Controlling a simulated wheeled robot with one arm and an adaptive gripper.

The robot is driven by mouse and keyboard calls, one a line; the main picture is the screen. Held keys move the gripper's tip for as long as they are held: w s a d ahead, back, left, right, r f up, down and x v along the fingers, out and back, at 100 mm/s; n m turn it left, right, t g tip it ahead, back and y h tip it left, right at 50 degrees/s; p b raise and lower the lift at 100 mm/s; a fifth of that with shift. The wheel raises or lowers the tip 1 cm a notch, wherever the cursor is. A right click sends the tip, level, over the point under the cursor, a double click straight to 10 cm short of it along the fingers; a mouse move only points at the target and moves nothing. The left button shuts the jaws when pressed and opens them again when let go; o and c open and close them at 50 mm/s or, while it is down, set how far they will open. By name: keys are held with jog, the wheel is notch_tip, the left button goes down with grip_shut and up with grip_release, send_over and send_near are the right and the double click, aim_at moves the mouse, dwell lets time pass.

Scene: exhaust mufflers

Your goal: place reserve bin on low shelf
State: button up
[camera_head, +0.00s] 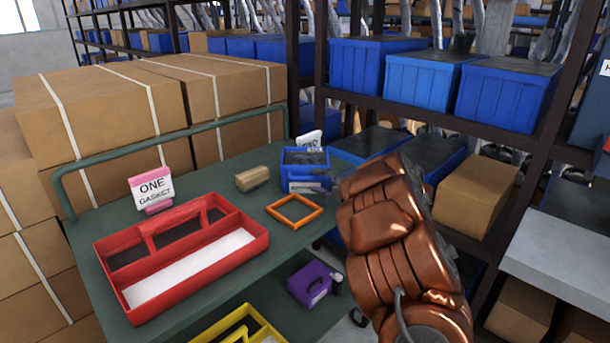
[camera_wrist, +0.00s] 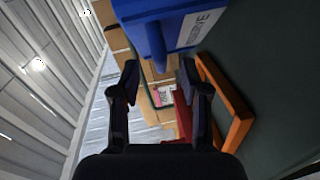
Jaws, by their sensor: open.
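The blue reserve bin (camera_head: 290,178) stands near the far right corner of the green cart top (camera_head: 190,178). It also shows at the top of the wrist view (camera_wrist: 165,28), with a white RESERVE label on its face. My gripper (camera_wrist: 160,78) is open and empty close to the bin. A blue part of the bin reaches toward the space between the fingers; contact cannot be told. My copper arm hides part of the area right of the bin. A lower cart shelf (camera_head: 265,298) shows below the cart top.
A red tray (camera_head: 255,245), a ONE GASKET sign (camera_head: 152,192), a brown block (camera_head: 252,179) and an orange frame (camera_head: 294,212) are on the cart top. A purple box (camera_head: 312,284) and yellow tray (camera_head: 215,330) are lower. A rack with blue bins (camera_head: 420,82) stands behind.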

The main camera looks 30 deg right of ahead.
aim_at(305, 172)
jog(key=x, duration=0.2)
jog(key=shift+w+a, duration=0.1)
jog(key=shift+w, duration=0.25)
grip_shut()
